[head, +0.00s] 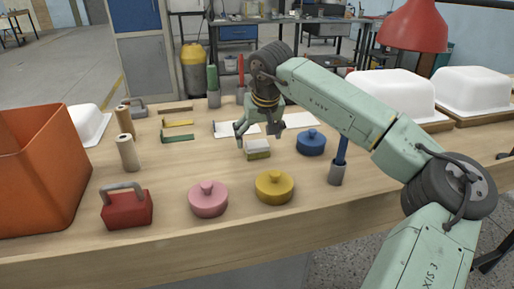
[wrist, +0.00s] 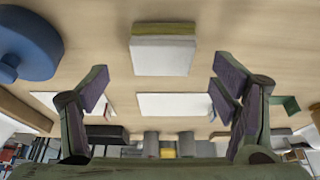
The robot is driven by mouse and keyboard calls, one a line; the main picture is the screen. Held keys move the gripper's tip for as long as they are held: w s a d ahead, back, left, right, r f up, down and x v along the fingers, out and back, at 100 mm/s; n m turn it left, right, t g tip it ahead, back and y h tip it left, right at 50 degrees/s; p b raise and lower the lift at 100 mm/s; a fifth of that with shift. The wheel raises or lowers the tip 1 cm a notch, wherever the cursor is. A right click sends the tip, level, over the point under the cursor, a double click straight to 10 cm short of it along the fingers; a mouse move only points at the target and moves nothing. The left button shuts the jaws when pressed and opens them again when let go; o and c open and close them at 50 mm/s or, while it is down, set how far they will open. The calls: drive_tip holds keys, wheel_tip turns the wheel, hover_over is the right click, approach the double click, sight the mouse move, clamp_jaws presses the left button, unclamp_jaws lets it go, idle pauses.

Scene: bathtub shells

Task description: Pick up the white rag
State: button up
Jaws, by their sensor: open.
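My gripper (head: 259,136) is open and empty above the middle of the table, with its fingers spread. A white-and-olive block (head: 258,147) sits just in front of the gripper, also in the wrist view (wrist: 163,55). I cannot tell which is the rag.
A blue lidded pot (head: 311,143) stands right of the block. Yellow (head: 275,187) and pink (head: 208,199) pots stand in front. A grey cup (head: 337,175) holds a blue tool. An orange bin (head: 40,170) and a red weight (head: 126,207) are at left. White tub shells (head: 390,93) are at right.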

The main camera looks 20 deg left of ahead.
sight(256, 142)
drive_tip(key=shift+x, duration=1.95)
drive_tip(key=shift+a, duration=0.15)
drive_tip(key=shift+c, duration=0.5)
drive_tip(key=shift+r, duration=0.1)
drive_tip(key=c, duration=1.1)
